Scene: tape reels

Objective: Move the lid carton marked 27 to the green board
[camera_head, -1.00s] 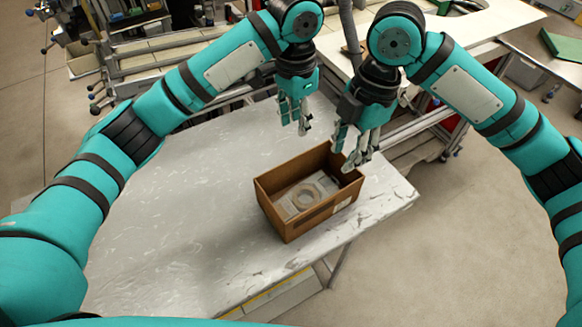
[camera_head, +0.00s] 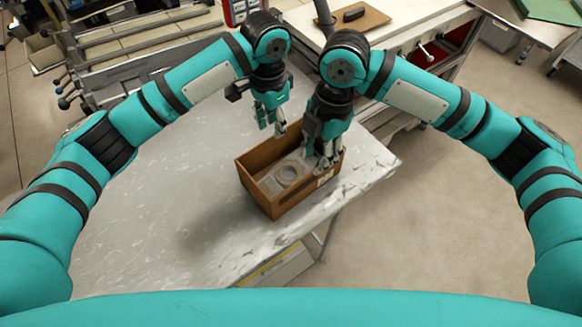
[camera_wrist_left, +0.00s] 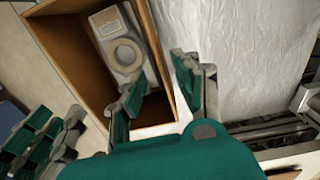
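The brown open carton (camera_head: 258,193) stands on the white worn table, with a grey ring-shaped reel (camera_head: 288,174) on a grey piece inside. A pale label shows on its side; no number is readable. My left gripper (camera_head: 275,128) is open at the carton's far wall. In the left wrist view its fingers (camera_wrist_left: 158,85) are apart, one over the inside and one outside the wall (camera_wrist_left: 156,50). My right gripper (camera_head: 325,158) is at the carton's right end; its fingers also show apart in the left wrist view (camera_wrist_left: 45,138). The green board (camera_head: 552,8) lies at the top right, partly cut off.
The white table (camera_head: 150,225) is clear left of the carton, and its edge lies close on the right. A bench with a brown board (camera_head: 352,20) and a dark object stands behind. Racks stand at the back left. Open floor lies at the right.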

